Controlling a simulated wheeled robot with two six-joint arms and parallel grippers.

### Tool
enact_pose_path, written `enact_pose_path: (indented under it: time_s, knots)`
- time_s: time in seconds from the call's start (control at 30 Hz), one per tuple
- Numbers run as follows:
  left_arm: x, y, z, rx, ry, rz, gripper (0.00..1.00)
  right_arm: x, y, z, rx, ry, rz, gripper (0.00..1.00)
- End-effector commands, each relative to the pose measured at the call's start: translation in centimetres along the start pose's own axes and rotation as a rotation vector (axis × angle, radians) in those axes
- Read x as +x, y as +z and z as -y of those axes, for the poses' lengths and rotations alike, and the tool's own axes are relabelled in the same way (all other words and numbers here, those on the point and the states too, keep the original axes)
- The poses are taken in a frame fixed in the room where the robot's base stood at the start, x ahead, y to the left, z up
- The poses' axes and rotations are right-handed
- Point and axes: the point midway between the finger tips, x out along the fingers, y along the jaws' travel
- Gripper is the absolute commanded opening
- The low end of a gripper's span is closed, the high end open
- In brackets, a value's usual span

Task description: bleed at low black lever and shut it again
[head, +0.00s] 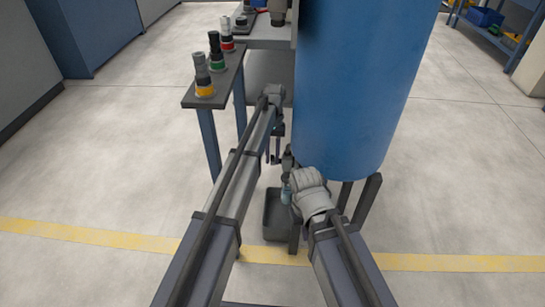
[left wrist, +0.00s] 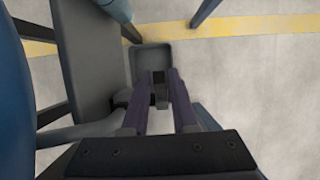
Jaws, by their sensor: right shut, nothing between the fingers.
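The blue tank (head: 350,85) stands on dark legs in the middle of the head view. My left gripper (head: 272,158) points down beside the tank's lower left side. In the left wrist view its two fingers are parallel with a gap between them, and a small black part (left wrist: 159,92) shows in that gap. I cannot tell whether this is the low black lever or whether the fingers touch it. My right gripper (head: 310,192) is low in front of the tank; its wrist mostly hides the fingers, which are shut and empty. The lever is not clear in the head view.
A grey bin (head: 274,220) stands on the floor below the grippers; it also shows in the left wrist view (left wrist: 152,56). A narrow shelf (head: 222,82) with several coloured-ring fittings (head: 217,55) stands left of the tank.

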Motion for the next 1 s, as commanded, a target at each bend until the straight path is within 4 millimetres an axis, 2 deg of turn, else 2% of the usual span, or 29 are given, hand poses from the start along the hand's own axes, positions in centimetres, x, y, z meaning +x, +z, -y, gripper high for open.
enact_pose_path:
  time_s: [0.03,0.17,0.57,0.77,1.0]
  knots:
    - [0.0,0.0,0.0,0.0,0.0,0.0,0.33,0.0,0.0,0.0,0.0,0.0,0.0,0.0]
    - [0.0,0.0,0.0,0.0,0.0,-0.001,0.46,0.0,0.0,0.0,0.0,0.0,0.0,0.0]
    - [-0.6,0.0,0.0,0.0,0.0,-0.001,0.46,-0.6,0.0,-0.1,-0.001,0.0,0.0,0.0]
    - [-2.6,0.1,0.0,0.0,0.0,-0.001,0.46,-2.5,0.1,-0.2,-0.005,0.0,0.0,0.0]
    - [-6.1,0.1,0.0,0.0,0.0,-0.001,0.46,-5.7,0.3,-0.6,-0.012,0.0,0.0,0.0]
